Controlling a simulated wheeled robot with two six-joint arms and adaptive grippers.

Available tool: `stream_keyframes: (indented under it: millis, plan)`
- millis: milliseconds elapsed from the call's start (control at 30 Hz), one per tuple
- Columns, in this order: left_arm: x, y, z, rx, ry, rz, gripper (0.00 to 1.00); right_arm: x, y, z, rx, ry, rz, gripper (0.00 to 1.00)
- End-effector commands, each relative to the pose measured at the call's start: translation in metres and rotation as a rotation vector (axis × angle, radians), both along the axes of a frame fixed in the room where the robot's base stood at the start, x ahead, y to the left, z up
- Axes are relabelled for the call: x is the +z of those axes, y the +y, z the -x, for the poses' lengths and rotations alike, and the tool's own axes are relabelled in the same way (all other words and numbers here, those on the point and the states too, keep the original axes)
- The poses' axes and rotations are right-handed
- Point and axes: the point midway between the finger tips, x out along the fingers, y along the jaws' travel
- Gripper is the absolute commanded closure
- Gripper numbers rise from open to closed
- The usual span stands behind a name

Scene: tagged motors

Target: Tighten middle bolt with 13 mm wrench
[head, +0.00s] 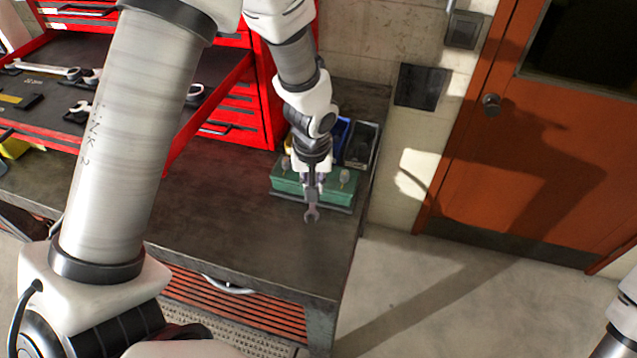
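A green motor block (290,185) sits near the bench's right end. A bolt (344,175) stands up at its right side, and another seems to show at its left (286,163). The middle of the block is hidden behind my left gripper (312,181). My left gripper points down and is shut on a wrench (312,213), whose open jaw hangs in front of the block's near side. I cannot tell whether the wrench touches the block. Only part of my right arm shows at the lower right edge; its gripper is out of view.
The dark bench top (245,235) is clear left of the block. Blue and black bins (361,145) stand behind it. A red tool chest (250,100) with an open drawer holds more wrenches (45,69) at the left. An orange door (530,150) is at the right.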

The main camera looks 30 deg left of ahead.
Motion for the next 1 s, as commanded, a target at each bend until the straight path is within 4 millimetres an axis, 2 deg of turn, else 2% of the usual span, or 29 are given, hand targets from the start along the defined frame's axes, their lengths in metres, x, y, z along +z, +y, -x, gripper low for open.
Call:
stream_keyframes:
  millis: [267, 500, 800, 1000]
  plan:
    - [-0.001, 0.001, 0.001, -0.017, 0.001, 0.000, 1.00, -0.001, 0.000, 0.000, 0.000, 0.000, 0.000, 0.60]
    - [-0.001, 0.013, 0.005, -0.198, -0.002, 0.001, 1.00, -0.012, 0.000, 0.000, 0.000, 0.000, 0.000, 0.60]
    - [0.000, 0.014, 0.005, -0.223, 0.000, 0.000, 1.00, -0.011, 0.000, 0.000, 0.000, 0.000, 0.000, 0.60]
    - [-0.001, 0.026, 0.007, -0.381, -0.001, 0.001, 1.00, -0.015, 0.000, 0.000, 0.000, 0.000, 0.000, 0.60]
